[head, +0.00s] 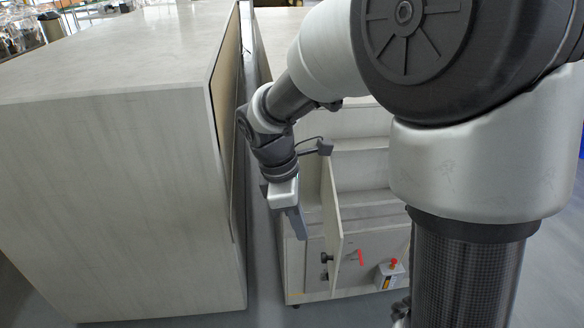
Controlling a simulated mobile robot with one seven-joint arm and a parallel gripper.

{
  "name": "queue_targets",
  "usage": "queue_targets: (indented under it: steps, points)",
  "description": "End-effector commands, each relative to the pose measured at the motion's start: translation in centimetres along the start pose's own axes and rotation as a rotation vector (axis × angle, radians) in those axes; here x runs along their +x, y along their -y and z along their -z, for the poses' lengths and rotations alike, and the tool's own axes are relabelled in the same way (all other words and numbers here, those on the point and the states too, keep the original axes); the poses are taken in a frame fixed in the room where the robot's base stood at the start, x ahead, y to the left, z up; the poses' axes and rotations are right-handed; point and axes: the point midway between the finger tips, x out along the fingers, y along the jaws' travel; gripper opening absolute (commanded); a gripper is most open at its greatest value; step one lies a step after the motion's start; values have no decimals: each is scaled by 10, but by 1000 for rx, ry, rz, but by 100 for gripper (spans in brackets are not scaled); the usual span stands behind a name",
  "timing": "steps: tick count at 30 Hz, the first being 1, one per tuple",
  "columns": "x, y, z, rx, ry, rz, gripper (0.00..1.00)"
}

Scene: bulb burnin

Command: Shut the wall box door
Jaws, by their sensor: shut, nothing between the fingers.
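The door (333,218) is a thin pale panel, seen nearly edge-on. It stands open, sticking out from the front of the pale cabinet (375,243) at the right. Dark fittings show low beside it, and a red lever (361,258) is on the face to its right. My gripper (299,236) points down just left of the door, its fingers together and empty. I cannot tell whether it touches the door. The inside of the box is mostly hidden by the door and my gripper.
A large pale block (130,190) fills the left, with a narrow gap between it and the cabinet. A small grey box with a red button (390,274) is at the cabinet's lower right. My own arm hides much of the right side. Grey floor shows below.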

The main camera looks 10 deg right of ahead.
Motion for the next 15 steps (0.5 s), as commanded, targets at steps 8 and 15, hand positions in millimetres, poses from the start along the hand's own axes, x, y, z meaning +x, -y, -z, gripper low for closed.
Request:
queue_targets:
  steps: [8,15]
  points:
    - [32,0,2,-23,7,10,0]
    - [84,1,2,-21,6,11,0]
